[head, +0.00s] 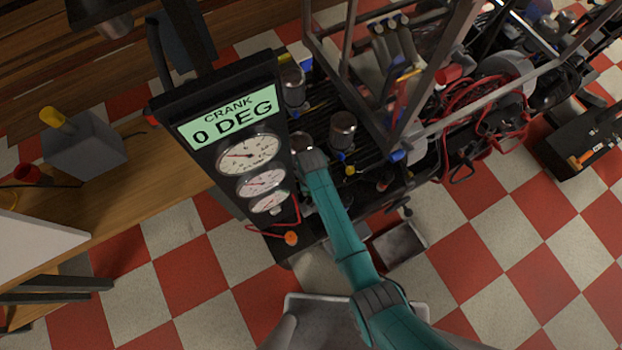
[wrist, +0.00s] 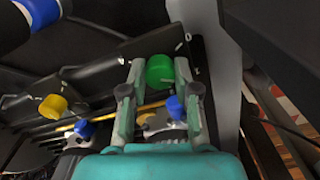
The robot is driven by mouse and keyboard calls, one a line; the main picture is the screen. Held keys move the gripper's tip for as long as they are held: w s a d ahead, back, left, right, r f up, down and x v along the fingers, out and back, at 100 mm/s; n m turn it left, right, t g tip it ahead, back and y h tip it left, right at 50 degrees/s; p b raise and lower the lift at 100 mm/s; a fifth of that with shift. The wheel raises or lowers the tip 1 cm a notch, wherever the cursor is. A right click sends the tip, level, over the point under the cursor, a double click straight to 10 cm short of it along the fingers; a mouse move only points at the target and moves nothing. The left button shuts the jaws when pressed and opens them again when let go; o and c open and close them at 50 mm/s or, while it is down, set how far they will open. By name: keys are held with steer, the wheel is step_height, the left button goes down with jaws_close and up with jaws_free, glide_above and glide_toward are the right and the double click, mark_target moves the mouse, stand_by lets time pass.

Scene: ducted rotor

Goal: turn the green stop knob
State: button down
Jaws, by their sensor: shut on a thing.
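The green stop knob (wrist: 160,70) shows in the wrist view, a short round knob at the top middle. My gripper (wrist: 160,80) has its two fingers on either side of the knob and is shut on it. In the head view my teal arm reaches up to the dark rig, and its end lies beside the gauge panel. The green knob and my fingertips cannot be made out in the head view.
A yellow knob (wrist: 53,106) and a blue knob (wrist: 85,128) sit left of my gripper; another blue knob (wrist: 175,106) lies between the fingers, nearer me. The panel (head: 228,130) reads "CRANK 0 DEG" above several gauges. A metal frame (head: 385,140) stands to the right.

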steer(key=c, duration=0.8)
jaws_free()
steer(key=shift+c, duration=0.2)
step_height(320, 180, up, 12)
